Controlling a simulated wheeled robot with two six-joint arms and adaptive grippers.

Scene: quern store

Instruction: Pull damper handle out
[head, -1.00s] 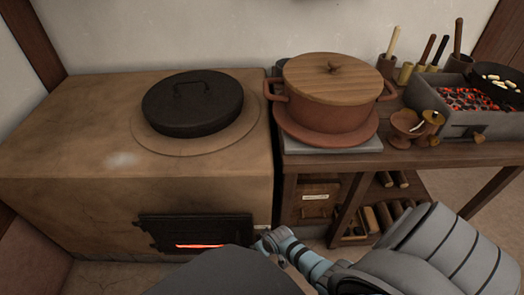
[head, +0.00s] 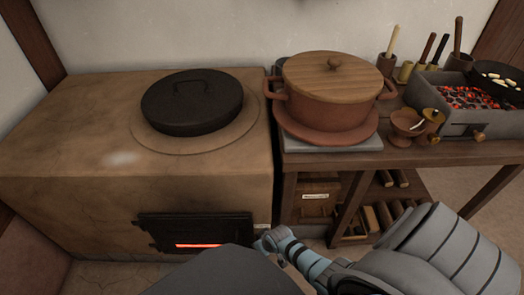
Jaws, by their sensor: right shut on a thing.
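The clay stove (head: 60,150) fills the left, with a dark iron firebox door (head: 195,228) low on its front and an orange glow in its slot. My right gripper (head: 263,245) is low at the stove's front right corner, just right of the firebox door. It is shut on the damper handle, which is mostly hidden behind the fingers. A small pale label (head: 262,226) shows just above it. How far out the handle stands cannot be told. My left gripper is not in view.
A black lidded pan (head: 192,103) sits on the stove top. A wooden bench (head: 420,157) at right carries a clay pot with a wooden lid (head: 332,85), small cups and a glowing brazier (head: 470,100). A lower shelf holds logs and a small box (head: 316,197).

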